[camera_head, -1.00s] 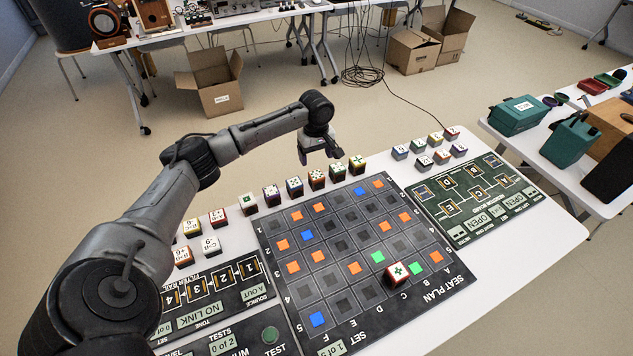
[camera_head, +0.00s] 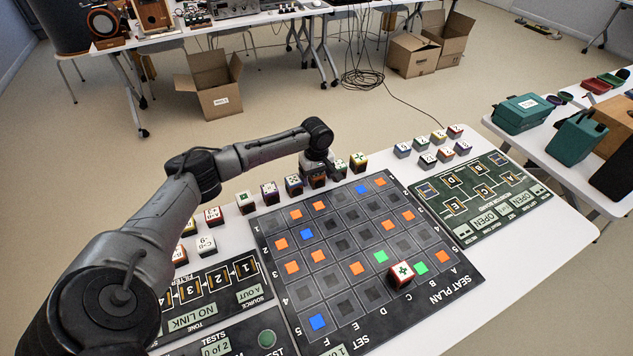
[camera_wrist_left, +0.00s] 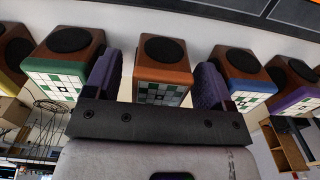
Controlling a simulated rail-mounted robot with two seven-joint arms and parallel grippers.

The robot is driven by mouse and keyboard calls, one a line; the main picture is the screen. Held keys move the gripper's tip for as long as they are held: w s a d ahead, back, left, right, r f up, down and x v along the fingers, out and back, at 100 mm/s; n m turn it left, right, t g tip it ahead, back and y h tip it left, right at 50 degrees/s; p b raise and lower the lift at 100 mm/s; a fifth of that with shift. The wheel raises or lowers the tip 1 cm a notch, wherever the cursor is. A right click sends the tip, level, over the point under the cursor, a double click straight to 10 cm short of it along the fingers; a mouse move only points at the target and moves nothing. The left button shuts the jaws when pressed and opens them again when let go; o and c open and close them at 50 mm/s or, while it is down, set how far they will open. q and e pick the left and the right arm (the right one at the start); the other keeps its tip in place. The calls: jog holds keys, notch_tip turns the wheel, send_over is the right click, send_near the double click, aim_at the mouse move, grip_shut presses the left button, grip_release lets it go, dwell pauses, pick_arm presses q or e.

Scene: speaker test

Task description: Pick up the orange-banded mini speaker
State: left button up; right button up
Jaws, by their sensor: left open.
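The orange-banded mini speaker (camera_wrist_left: 162,52) is a small wooden cube with a dark round driver, an orange band and a white-and-green patterned face. In the left wrist view it stands between the two purple fingers of my left gripper (camera_wrist_left: 157,66). The fingers are open, one on each side, with a narrow gap visible on both sides. In the head view my left gripper (camera_head: 318,164) is low over the row of cubes at the board's back edge and largely hides the speaker there. My right gripper is not in view.
A green-banded speaker (camera_wrist_left: 66,55) and a blue-banded one (camera_wrist_left: 238,72) stand close on either side. The dark seat plan board (camera_head: 330,283) lies in front, with one red-sided cube (camera_head: 401,274) on it. More small cubes stand by the green board (camera_head: 478,190).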

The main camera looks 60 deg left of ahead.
pick_arm(q)
jog(key=shift+f, duration=0.45)
jog(key=shift+c, duration=0.3)
jog(key=c, duration=0.9)
jog(key=shift+c, duration=0.4)
jog(key=shift+r, duration=0.2)
